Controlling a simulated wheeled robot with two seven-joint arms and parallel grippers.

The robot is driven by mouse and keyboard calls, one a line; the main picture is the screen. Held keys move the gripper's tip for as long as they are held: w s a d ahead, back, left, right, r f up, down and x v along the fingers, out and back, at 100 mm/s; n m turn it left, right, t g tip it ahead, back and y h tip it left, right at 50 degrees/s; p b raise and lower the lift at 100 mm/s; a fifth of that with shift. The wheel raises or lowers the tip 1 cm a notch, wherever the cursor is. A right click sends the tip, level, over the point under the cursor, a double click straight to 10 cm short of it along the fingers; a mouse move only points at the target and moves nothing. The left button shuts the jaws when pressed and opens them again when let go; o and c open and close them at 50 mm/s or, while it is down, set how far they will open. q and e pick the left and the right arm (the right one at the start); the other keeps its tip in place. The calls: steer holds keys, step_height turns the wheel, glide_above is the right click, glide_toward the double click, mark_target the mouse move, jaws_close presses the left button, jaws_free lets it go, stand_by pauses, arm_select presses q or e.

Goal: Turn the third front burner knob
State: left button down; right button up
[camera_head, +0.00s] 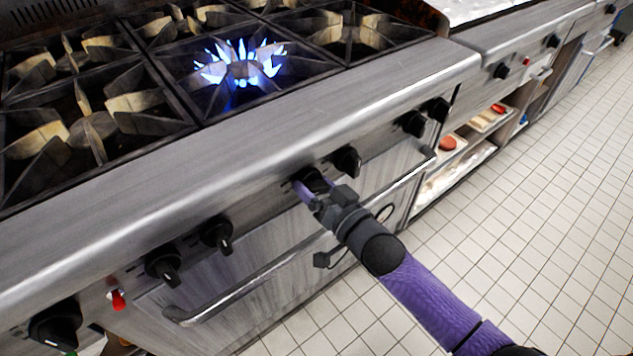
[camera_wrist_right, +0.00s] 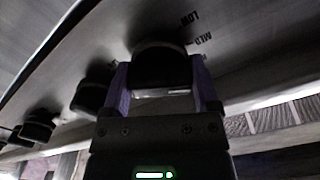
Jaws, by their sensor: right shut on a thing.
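The stove's front panel carries a row of black knobs. My right gripper (camera_head: 311,188) is at the panel, shut on a black burner knob (camera_head: 313,175) near the middle of the row. In the right wrist view this knob (camera_wrist_right: 162,68) sits between the two purple fingers of the gripper (camera_wrist_right: 163,92), one on each side, with printed heat marks on the panel beside it. The front burner (camera_head: 243,70) above that stretch of panel burns with a blue flame. The knob's pointer is hidden in the head view. My left gripper is out of view.
Another knob (camera_head: 346,161) stands close to the right of the held one. Tiled floor (camera_head: 560,200) is free at the right.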

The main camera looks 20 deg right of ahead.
steer(key=n+p, duration=0.1)
steer(key=n, duration=0.2)
steer(key=shift+r, duration=0.1)
steer(key=shift+n+p, duration=0.3)
steer(key=shift+n, duration=1.4)
steer(key=n+p, duration=0.1)
steer(key=n, duration=0.2)
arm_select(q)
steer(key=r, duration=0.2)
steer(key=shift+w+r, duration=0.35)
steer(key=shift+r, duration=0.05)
arm_select(e)
steer(key=shift+n, duration=0.3)
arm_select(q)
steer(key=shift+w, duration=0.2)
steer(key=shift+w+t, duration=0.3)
